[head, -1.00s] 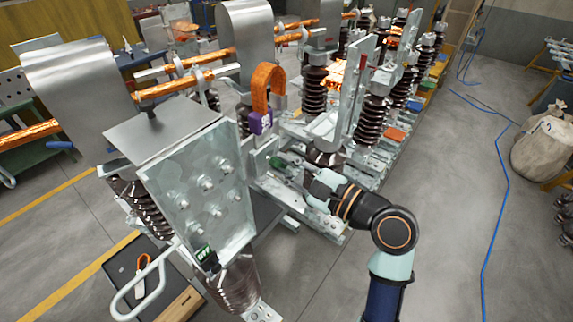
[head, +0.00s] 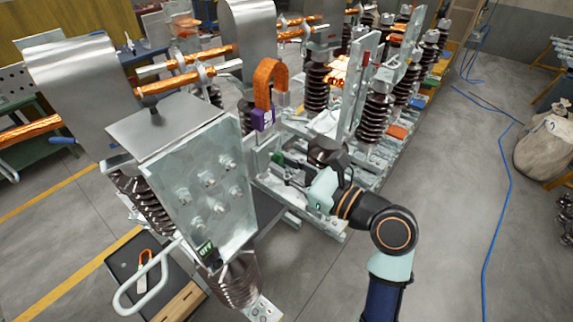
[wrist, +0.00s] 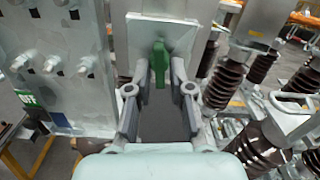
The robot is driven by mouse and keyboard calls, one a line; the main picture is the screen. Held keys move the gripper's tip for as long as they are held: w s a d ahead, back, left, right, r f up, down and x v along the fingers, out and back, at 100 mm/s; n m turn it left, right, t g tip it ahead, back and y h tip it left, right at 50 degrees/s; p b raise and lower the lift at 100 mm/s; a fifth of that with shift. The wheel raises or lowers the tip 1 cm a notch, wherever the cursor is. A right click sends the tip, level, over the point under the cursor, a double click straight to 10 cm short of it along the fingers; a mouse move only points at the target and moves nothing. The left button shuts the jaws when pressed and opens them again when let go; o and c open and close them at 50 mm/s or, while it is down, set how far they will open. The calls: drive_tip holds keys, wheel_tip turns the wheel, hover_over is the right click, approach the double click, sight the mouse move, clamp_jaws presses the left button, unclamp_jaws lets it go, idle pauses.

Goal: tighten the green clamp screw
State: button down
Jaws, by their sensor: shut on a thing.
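The green clamp screw (wrist: 159,60) stands upright in front of a pale metal plate in the wrist view. It also shows small in the head view (head: 277,157). My gripper (wrist: 160,76) reaches it from the near side, one grey finger on each side, and is shut on the green screw. In the head view my gripper (head: 284,162) is at the pale metal fixture, right of the large bolted plate. The contact itself is partly hidden by the fingers, and the screw's threaded part is not visible.
A bolted plate (head: 198,195) with a ribbed insulator stands to the left. A copper-coloured shackle with a purple body (head: 264,118) hangs just above the work spot. Brown ribbed insulators (wrist: 228,80) stand close on the right. Open floor (head: 440,220) lies to the right.

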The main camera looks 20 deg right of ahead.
idle(0.4)
drive_tip(key=c, duration=1)
unclamp_jaws()
drive_tip(key=shift+c, duration=0.2)
drive_tip(key=v, duration=1.2)
